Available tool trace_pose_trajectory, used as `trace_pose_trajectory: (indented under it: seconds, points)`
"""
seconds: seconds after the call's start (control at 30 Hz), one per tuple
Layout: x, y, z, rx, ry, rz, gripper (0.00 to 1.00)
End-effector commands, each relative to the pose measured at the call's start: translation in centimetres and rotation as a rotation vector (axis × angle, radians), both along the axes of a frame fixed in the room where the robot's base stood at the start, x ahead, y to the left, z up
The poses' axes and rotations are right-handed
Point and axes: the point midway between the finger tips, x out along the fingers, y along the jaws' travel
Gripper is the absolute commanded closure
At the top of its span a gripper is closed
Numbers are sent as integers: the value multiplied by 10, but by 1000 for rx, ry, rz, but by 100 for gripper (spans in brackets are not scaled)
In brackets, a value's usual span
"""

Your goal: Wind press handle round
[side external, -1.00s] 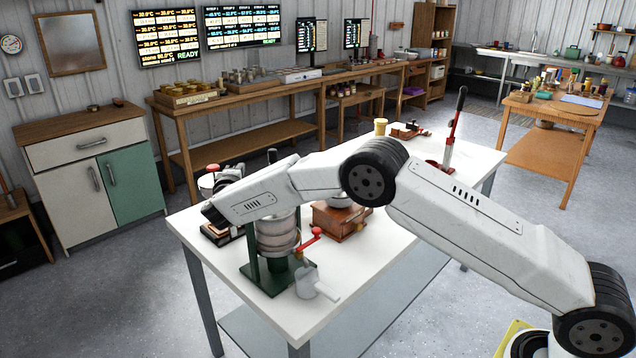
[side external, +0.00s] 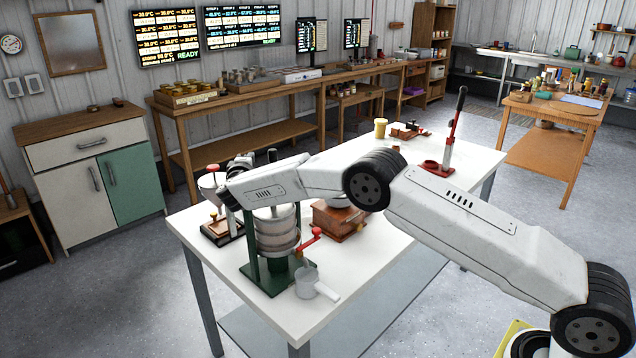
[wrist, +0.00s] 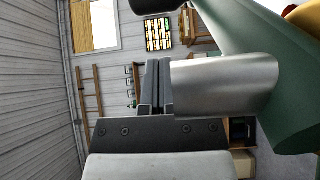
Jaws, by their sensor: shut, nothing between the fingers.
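The press (side external: 277,230) stands at the near left of the white table, with a green frame and a metal drum. A black grip (side external: 272,155) shows above my arm; my arm hides most of the press top. A red-ended crank (side external: 310,240) is at its right side. In the wrist view my gripper (wrist: 155,70) is shut and empty. A silver cylinder (wrist: 222,85) is close to the right of the fingers, beside a green part (wrist: 285,75). A black rounded end (wrist: 157,5) is at the top edge. I cannot tell whether the fingers touch the cylinder.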

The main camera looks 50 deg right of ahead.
Motion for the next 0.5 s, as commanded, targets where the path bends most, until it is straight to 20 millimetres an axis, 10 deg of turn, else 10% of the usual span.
trace_pose_trajectory:
  seconds: [0.5]
  points:
    - [-15, -23, 0, 0, 0, 0, 100]
